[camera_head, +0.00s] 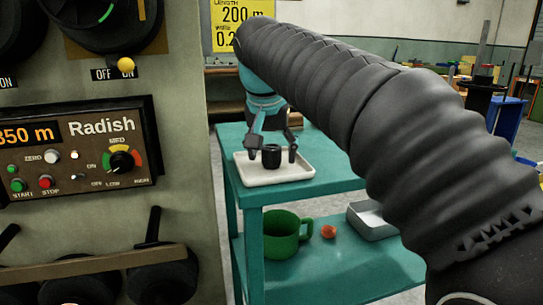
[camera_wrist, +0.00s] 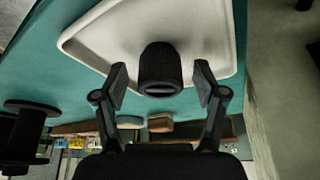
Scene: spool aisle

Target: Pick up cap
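The cap is a small black ribbed cylinder (camera_head: 271,156) on a white tray (camera_head: 262,178) on the upper shelf of a teal cart. In the wrist view the cap (camera_wrist: 160,70) sits upright between the two fingers of my gripper (camera_wrist: 161,88). My gripper (camera_head: 271,152) is open, with one finger on each side of the cap. In the wrist view gaps show between both fingers and the cap. Nothing is held.
The teal cart (camera_head: 335,183) has a lower shelf with a green mug (camera_head: 281,236), a small red object (camera_head: 328,231) and a grey bin (camera_head: 370,220). A control panel (camera_head: 78,150) marked Radish stands close on the left. My arm crosses the right side of the head view.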

